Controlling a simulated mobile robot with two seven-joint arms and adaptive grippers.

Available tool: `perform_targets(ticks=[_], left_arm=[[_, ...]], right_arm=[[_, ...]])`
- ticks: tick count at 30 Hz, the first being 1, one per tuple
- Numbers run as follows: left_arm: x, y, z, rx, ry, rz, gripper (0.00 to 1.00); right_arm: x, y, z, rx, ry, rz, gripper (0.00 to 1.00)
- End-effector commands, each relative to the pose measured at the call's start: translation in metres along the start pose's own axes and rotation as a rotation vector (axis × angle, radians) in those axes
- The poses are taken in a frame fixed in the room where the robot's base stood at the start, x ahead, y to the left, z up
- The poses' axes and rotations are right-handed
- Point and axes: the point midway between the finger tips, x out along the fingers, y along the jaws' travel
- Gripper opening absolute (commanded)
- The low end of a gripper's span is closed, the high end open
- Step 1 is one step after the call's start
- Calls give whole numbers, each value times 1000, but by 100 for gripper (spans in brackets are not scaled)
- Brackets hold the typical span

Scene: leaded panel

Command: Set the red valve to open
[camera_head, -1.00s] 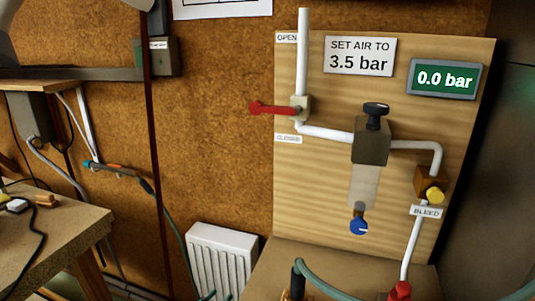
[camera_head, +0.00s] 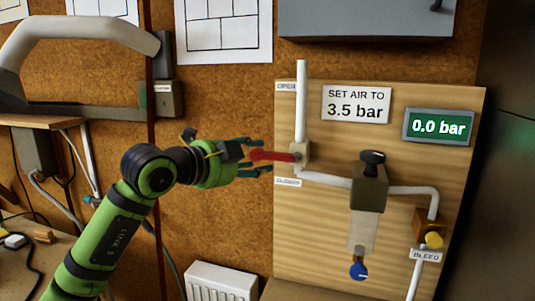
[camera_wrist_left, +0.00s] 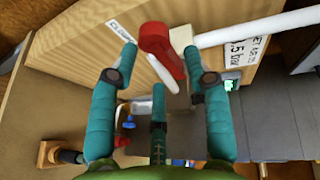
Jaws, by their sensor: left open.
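The red valve handle (camera_head: 272,156) sticks out to the left, level, from its pale valve body (camera_head: 300,153) on the wooden panel (camera_head: 320,230). The OPEN label (camera_head: 286,86) is above it and the CLOSED label (camera_head: 287,183) below it. My left gripper (camera_head: 258,160) is open, with its fingers around the handle's left end. In the left wrist view the red handle (camera_wrist_left: 161,50) lies between the spread teal fingertips (camera_wrist_left: 168,65), apart from both. My right gripper is not in view.
A grey cabinet (camera_head: 365,20) hangs above. A white radiator (camera_head: 215,281) stands below.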

Motion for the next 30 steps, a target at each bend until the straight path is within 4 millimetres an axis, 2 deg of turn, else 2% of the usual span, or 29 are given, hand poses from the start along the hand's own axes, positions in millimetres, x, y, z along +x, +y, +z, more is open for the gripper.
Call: perform_targets(ticks=[1,3,9,19,20,21,23,30], left_arm=[[8,-4,-1,-4,3,3,49],[19,-4,-1,-2,2,3,49],[42,-2,0,-1,3,1,49],[47,0,0,0,3,-1,49],[47,0,0,0,3,-1,41],[47,0,0,0,3,-1,25],[46,0,0,-1,3,-1,1],[46,0,0,0,3,-1,0]], right_arm=[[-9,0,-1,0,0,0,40],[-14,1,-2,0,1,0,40],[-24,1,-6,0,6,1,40],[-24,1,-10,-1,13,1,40],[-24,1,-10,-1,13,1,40],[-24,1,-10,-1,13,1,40],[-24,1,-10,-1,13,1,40],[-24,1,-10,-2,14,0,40]])
